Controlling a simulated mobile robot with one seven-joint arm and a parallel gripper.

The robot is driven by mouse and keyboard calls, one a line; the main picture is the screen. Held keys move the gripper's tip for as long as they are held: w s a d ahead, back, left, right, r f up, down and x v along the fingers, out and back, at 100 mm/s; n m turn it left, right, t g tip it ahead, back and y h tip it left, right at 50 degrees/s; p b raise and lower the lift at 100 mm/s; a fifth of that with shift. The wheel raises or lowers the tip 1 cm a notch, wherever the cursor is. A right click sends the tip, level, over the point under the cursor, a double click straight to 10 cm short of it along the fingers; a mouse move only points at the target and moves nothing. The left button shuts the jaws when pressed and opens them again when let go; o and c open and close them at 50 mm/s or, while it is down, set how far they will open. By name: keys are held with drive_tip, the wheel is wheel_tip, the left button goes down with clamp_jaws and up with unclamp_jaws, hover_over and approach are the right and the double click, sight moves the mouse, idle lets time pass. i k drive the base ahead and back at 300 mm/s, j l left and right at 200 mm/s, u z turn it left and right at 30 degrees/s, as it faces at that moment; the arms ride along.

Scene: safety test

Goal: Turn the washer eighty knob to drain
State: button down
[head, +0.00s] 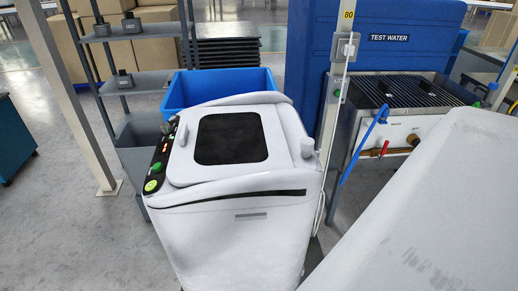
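A white top-loading washer (235,235) with a dark lid window stands in the middle of the head view, beside a post with a yellow "80" label (348,15). Its black control panel (160,160) runs along the left side with small lit marks. A green round knob or button (152,186) sits at the panel's near end. A whitish knob-like part (307,146) stands on the right side of the top. I cannot tell which of these is the drain knob, nor any setting. My gripper is not in view.
A blue bin (218,86) is behind the washer, and grey shelving (150,80) is behind left. A blue "TEST WATER" tank (390,55) and a metal basin (400,92) with pipes are at right. A large pale surface fills the lower right.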

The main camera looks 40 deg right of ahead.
sight(166, 128)
drive_tip(key=k+l, duration=0.25)
drive_tip(key=l, duration=0.15)
drive_tip(key=k+l+u, duration=0.1)
drive_tip(key=k+l, duration=0.2)
drive_tip(key=l, duration=0.6)
drive_tip(key=k+l, duration=0.1)
drive_tip(key=l, duration=0.45)
drive_tip(key=i+l, duration=0.1)
drive_tip(key=l, duration=0.25)
drive_tip(key=l+u, duration=0.1)
drive_tip(key=l, duration=0.25)
drive_tip(key=j, duration=0.5)
drive_tip(key=j+z, duration=0.25)
drive_tip(key=j, duration=0.8)
drive_tip(key=i+j+z, duration=0.1)
drive_tip(key=j, duration=0.25)
drive_tip(key=i+j, duration=0.1)
drive_tip(key=j, duration=0.2)
drive_tip(key=i+j+z, duration=0.15)
drive_tip(key=j, duration=0.2)
drive_tip(key=i+j+z, duration=0.1)
drive_tip(key=i+j, duration=0.15)
drive_tip(key=i, duration=0.2)
drive_tip(key=i+j+z, duration=0.15)
drive_tip(key=i+j, duration=0.15)
drive_tip(key=i, duration=0.1)
